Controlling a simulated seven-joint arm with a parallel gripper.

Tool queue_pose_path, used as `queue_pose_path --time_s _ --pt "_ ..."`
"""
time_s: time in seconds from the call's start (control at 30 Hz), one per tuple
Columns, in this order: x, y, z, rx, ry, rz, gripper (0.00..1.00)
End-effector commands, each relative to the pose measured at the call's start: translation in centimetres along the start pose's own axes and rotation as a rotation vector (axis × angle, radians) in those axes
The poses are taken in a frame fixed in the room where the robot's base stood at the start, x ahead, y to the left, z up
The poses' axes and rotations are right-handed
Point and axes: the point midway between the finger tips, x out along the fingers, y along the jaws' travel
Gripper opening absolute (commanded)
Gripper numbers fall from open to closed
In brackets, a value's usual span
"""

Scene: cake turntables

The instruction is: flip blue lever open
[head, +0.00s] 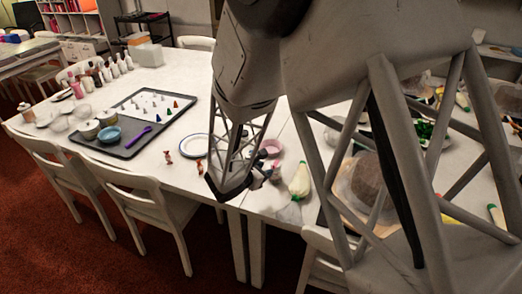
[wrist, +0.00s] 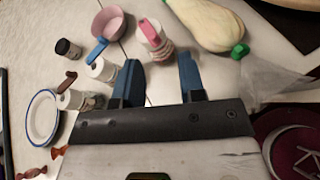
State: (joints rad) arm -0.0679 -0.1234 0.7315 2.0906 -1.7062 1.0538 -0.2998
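In the wrist view the blue lever (wrist: 97,50) sits on top of a small white container (wrist: 102,69), slanting up and to the right. I cannot tell how far it is raised. My gripper (wrist: 158,84) has two blue fingers, spread apart with nothing held between them. The left finger is just right of the white container; I cannot tell whether they touch. A similar container with a brown lever (wrist: 68,81) is at the lower left, and one with a pink lever (wrist: 150,32) is beyond the fingers. In the head view the lever cannot be made out near my arm's end.
A pink bowl (wrist: 108,23) and dark jar (wrist: 66,48) stand close behind the containers. A pale piping bag (wrist: 205,25) with a green cap lies at the upper right. A blue-rimmed plate (wrist: 33,137) is at the left. A dark tray (head: 124,151) lies farther left in the head view.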

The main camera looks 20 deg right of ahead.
Motion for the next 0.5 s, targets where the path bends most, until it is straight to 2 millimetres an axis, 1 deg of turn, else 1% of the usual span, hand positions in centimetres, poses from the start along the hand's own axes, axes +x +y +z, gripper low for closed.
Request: queue_pose_path --time_s 0.03,0.2,0.5 --pt "0.6 0.0 0.4 0.059 0.013 -0.047 0.37" --pt "2.3 -0.3 1.2 0.292 0.069 -0.225 0.37" --pt "4.2 0.3 2.1 0.719 0.155 -0.526 0.37"
